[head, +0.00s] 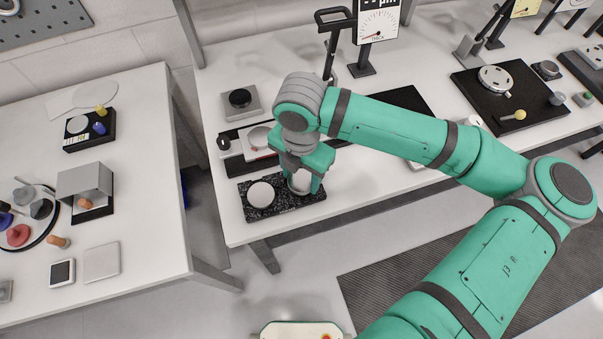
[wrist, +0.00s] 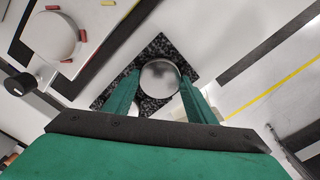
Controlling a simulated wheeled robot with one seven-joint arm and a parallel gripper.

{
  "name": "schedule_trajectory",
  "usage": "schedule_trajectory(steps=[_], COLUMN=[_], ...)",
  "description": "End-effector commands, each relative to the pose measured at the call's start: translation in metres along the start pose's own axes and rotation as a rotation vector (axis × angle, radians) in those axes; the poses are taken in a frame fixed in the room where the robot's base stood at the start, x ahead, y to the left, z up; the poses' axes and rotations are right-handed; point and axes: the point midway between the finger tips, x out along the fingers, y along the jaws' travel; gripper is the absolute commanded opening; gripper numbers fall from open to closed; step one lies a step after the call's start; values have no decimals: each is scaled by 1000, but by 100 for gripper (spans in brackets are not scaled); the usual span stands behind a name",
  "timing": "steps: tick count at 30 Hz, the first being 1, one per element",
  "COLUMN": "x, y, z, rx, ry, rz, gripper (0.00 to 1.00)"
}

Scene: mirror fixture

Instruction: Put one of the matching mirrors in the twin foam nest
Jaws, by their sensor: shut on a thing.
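A black speckled foam nest (head: 254,213) lies near the front left corner of the middle bench. A pale round mirror (head: 260,194) sits in its left half. My gripper (head: 303,187) points down over the right half, shut on a second round mirror (head: 301,180). In the wrist view this held mirror (wrist: 160,77) is a grey reflective disc between the two green fingers, with the speckled foam (wrist: 157,48) around it. I cannot tell whether it rests in the foam or hangs just above. The other mirror is mostly hidden there behind a finger.
Behind the nest is a white plate with a round disc (head: 258,137) and red pegs. A grey block with a black knob (head: 240,98) stands farther back. A dial gauge (head: 378,25) stands at the back. The bench's front edge runs close before the nest.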

Motion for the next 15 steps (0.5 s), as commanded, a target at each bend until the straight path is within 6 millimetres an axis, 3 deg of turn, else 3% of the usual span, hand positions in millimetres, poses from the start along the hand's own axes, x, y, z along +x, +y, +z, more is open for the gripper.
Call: schedule_trajectory(steps=[15], x=[4], y=[0], z=[0], rx=[0], ry=[2], rz=[1], gripper=[25])
